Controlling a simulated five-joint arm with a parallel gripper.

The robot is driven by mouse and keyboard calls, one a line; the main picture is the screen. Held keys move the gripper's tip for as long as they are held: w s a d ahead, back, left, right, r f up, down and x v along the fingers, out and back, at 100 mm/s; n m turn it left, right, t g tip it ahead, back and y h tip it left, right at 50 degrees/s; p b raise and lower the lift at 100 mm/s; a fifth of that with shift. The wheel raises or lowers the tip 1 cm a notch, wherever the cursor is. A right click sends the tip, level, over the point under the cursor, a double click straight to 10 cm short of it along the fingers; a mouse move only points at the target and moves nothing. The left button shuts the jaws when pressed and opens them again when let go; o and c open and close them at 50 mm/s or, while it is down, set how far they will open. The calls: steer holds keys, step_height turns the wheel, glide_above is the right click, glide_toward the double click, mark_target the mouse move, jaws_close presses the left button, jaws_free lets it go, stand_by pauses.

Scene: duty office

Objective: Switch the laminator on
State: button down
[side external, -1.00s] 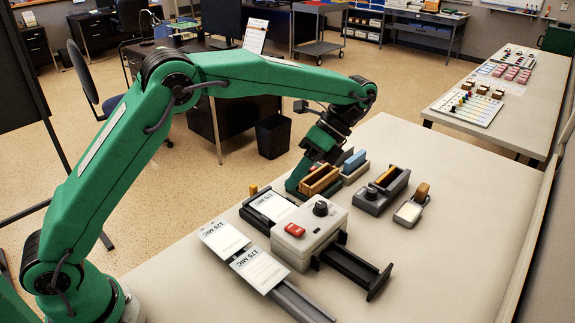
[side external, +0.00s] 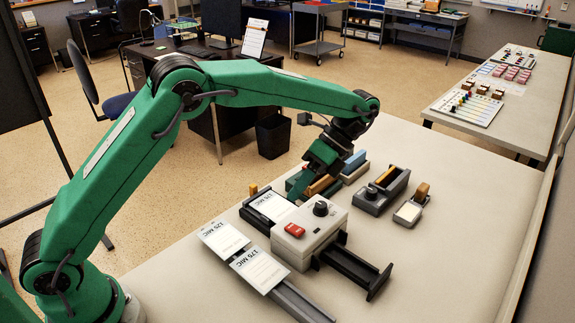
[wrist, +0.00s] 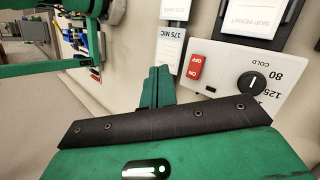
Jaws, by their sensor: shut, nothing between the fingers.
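The laminator (side external: 325,228) is a pale grey box on the table with a red switch (side external: 294,230) and a dark dial (side external: 320,208) on top. In the wrist view the red switch (wrist: 196,67) carries the words ON and OFF; I cannot tell which side is pressed. The dial (wrist: 252,83) has COLD, 80 and 125 printed around it. My gripper (side external: 296,194) is shut and empty, just behind the laminator in the side view. In the wrist view its green fingertips (wrist: 158,80) are left of the switch and apart from it.
White 175 MIC cards (side external: 260,270) lie in front of the laminator. A black tray (side external: 355,268) sticks out to its right. Coloured blocks in holders (side external: 354,163), a grey tape dispenser (side external: 384,190) and a small pale holder (side external: 411,208) stand behind.

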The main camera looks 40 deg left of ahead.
mark_target(302, 229)
steer(key=shift+d+f, duration=0.2)
steer(key=shift+f, duration=0.9)
steer(key=shift+d+f, duration=0.15)
steer(key=shift+f, duration=0.9)
steer(key=shift+d+f, duration=0.2)
steer(key=shift+f, duration=0.9)
steer(key=shift+d+f, duration=0.25)
steer(key=shift+f, duration=0.5)
stand_by(0.5)
steer(key=shift+r, duration=0.15)
steer(key=shift+a+r, duration=0.15)
steer(key=shift+r, duration=0.5)
steer(key=shift+r, duration=0.1)
stand_by(0.3)
steer(key=shift+a+r, duration=0.25)
steer(key=shift+r, duration=0.95)
steer(key=shift+a+r, duration=0.2)
steer(key=shift+r, duration=1)
